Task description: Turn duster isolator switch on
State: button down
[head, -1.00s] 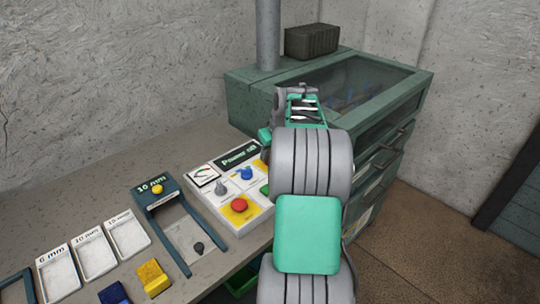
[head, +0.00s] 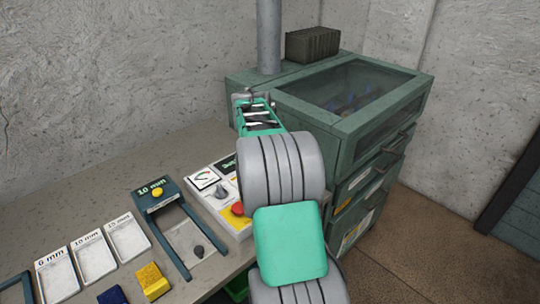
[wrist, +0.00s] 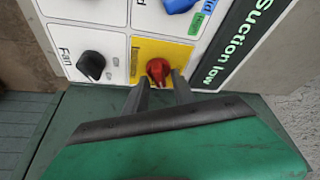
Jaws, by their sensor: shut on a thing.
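In the wrist view a red rotary switch (wrist: 158,70) sits on a yellow plate (wrist: 180,52) of a white control panel (wrist: 55,14); the writing on the plate is too small to read. My gripper (wrist: 160,80) has its two grey fingers shut on the red switch, one on each side. The switch's exact angle is hard to tell. In the head view my gripper (head: 252,98) is at the left side of the green cabinet (head: 385,100); the red switch is hidden there.
The wrist view shows a black fan knob (wrist: 91,65), a blue knob (wrist: 180,5) and a display (wrist: 238,45) reading "Suction low". On the bench, a white panel (head: 228,215) with a red button (head: 238,209) lies left of my arm. A grey pipe (head: 268,35) rises behind the gripper.

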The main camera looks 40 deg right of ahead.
jog(key=m+g+p, duration=0.1)
jog(key=m, duration=0.1)
jog(key=m+p, duration=0.1)
jog(key=m, duration=0.2)
jog(key=shift+g, duration=0.4)
jog(key=shift+h, duration=0.3)
jog(key=c, duration=1.4)
grip_release()
jog(key=p+v, duration=0.1)
jog(key=v, duration=0.7)
